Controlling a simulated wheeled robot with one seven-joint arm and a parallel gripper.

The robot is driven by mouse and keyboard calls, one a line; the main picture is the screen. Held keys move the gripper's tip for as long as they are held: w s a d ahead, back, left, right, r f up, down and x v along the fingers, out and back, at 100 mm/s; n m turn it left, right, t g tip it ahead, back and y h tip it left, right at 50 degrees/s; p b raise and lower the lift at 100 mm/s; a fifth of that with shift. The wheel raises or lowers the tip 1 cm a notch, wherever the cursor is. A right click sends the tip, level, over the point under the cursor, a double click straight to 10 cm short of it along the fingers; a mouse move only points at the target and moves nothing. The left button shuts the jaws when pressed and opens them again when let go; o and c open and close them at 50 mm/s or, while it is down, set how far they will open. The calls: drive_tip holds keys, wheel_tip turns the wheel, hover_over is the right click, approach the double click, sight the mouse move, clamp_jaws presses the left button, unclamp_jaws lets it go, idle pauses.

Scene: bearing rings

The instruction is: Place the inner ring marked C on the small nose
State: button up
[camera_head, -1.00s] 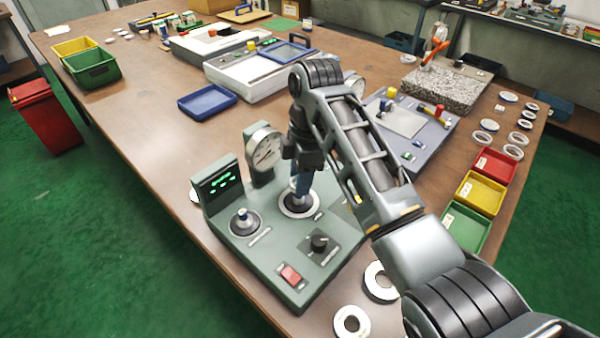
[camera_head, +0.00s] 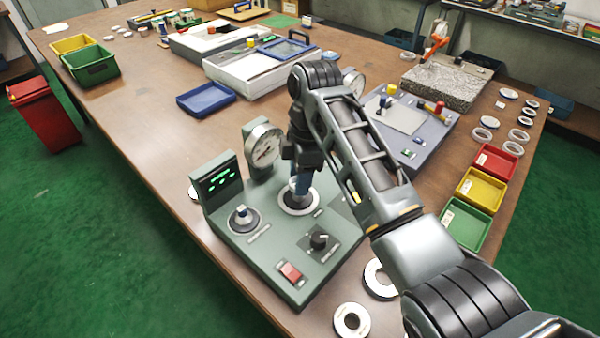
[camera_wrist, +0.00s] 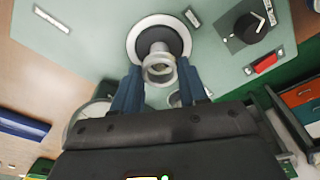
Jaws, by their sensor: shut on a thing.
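My gripper (camera_head: 301,186) is low over the green-grey gauge station. In the wrist view its blue fingers (camera_wrist: 159,76) are shut on a small silver ring (camera_wrist: 158,72); no letter on it can be read. The ring is over a nose (camera_wrist: 157,46), a pale post on a dark disc with a white rim; the rim also shows in the head view (camera_head: 299,208). I cannot tell whether ring and post touch. A second nose (camera_head: 243,217) stands to the left on the station, and the fingers partly hide it in the wrist view. I cannot tell which nose is the small one.
A dial gauge (camera_head: 264,147) and a display (camera_head: 219,177) stand close behind and left of the gripper. A black knob (camera_head: 319,239) and red switch (camera_head: 290,271) are in front. Loose rings (camera_head: 351,320) lie at the table edge; red, yellow and green bins (camera_head: 468,222) stand to the right.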

drive_tip(key=shift+f+b, duration=0.4)
drive_tip(key=shift+f, duration=0.6)
drive_tip(key=shift+f, duration=0.35)
drive_tip(key=shift+f+b, duration=0.4)
drive_tip(key=shift+f, duration=0.05)
drive_tip(key=o, duration=1.1)
drive_tip(key=shift+o, duration=0.2)
drive_tip(key=shift+r, duration=0.1)
wheel_tip(320, 180, up, 8)
drive_tip(key=shift+w+d+f+b, duration=0.15)
drive_tip(key=shift+d+f+b, duration=0.1)
drive_tip(key=shift+d+b, duration=0.15)
